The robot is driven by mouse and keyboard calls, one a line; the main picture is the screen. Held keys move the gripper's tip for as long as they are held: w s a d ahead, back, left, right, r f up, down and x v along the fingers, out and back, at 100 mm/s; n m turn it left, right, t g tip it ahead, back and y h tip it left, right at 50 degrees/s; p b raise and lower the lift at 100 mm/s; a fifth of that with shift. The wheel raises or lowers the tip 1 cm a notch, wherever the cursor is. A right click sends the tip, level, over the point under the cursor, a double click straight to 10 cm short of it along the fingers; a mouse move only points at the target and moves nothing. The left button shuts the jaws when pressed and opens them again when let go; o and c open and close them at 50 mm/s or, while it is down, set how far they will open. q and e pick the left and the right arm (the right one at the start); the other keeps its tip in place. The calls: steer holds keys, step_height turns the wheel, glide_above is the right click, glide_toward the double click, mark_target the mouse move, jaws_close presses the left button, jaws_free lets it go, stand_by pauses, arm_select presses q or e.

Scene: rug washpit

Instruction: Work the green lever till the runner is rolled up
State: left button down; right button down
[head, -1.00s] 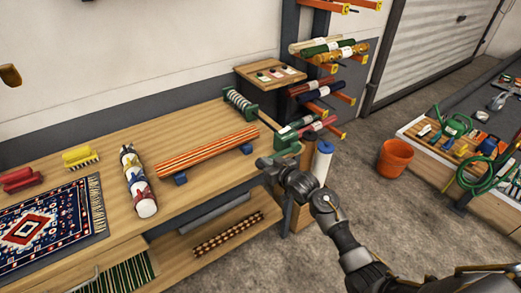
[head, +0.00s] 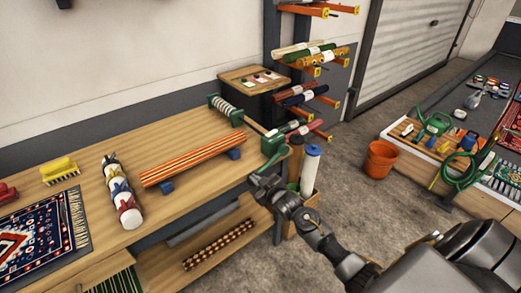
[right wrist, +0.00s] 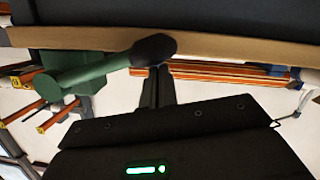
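The green winding stand has a green end piece (head: 274,143) at the bench's right end, joined by a bar to a roller with a striped green and white roll (head: 226,108). In the right wrist view the green lever (right wrist: 88,74) slants up to a black knob (right wrist: 154,49). My left gripper is out of view.
A rack of rolls (head: 310,90) stands behind. An orange bucket (head: 380,159) is on the open floor.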

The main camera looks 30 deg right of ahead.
steer(key=shift+s+f, duration=0.15)
steer(key=shift+f, duration=0.2)
steer(key=s+a+r+p, duration=0.1)
steer(key=s+r+p, duration=0.1)
steer(key=s+r, duration=0.4)
steer(key=shift+v, duration=1.9)
steer(key=shift+a, duration=0.1)
